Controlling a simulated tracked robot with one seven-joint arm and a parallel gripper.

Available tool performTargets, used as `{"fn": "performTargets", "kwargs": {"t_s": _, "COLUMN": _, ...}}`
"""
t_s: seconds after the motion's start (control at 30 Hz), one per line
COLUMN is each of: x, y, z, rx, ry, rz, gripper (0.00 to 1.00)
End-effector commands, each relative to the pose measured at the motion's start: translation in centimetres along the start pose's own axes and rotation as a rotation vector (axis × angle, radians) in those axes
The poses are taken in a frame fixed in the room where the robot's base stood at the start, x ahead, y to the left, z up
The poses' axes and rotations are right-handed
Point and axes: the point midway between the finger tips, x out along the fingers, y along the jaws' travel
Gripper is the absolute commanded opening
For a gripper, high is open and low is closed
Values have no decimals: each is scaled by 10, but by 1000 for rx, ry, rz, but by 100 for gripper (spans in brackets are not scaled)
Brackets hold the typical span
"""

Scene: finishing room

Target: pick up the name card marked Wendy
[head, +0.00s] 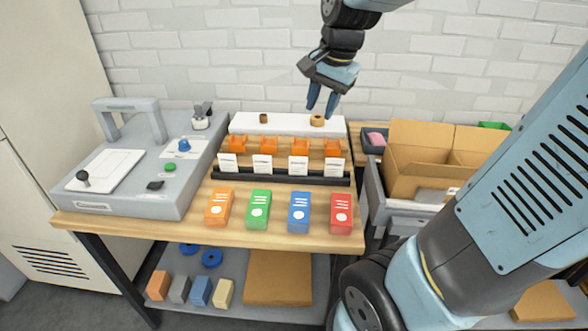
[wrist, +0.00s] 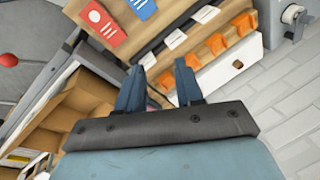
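Several white name cards stand in a row in a black rail (head: 285,180) on the wooden workbench (head: 335,240). From left to right in the head view are a first card (head: 228,161), a second card (head: 263,163), a third card (head: 299,165) and a fourth card (head: 335,168). Their writing is too small to read, so I cannot tell which is marked Wendy. My gripper (head: 322,107) is open and empty, above the back right of the bench, behind the cards. In the wrist view, my gripper (wrist: 158,68) has its fingers apart, with nothing held.
Orange holders (head: 298,144) stand behind the cards, before a white block (head: 250,123). Coloured boxes, including a green one (head: 258,207) and a red one (head: 341,212), lie in front. A grey machine (head: 130,185) stands left; an open cardboard box (head: 420,165) stands right.

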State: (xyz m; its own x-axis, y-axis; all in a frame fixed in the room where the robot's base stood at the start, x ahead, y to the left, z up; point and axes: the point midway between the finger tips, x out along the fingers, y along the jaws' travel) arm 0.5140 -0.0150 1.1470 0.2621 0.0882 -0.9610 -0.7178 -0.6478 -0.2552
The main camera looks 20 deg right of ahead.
Motion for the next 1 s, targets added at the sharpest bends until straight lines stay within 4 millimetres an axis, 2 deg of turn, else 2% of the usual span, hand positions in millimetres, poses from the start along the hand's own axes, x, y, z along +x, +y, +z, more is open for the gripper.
{"fn": "performTargets", "kwargs": {"t_s": 0.3, "x": 52, "y": -35, "z": -34, "rx": 412, "ry": -46, "rz": 100, "gripper": 36}}
{"fn": "performTargets", "kwargs": {"t_s": 0.7, "x": 126, "y": -68, "z": -66, "rx": 905, "ry": -3, "rz": 241, "gripper": 36}}
{"fn": "performTargets", "kwargs": {"t_s": 0.83, "x": 144, "y": -74, "z": -72, "rx": 1016, "ry": 23, "rz": 271, "gripper": 36}}
{"fn": "performTargets", "kwargs": {"t_s": 1.0, "x": 156, "y": -78, "z": -76, "rx": 1093, "ry": 44, "rz": 289, "gripper": 36}}
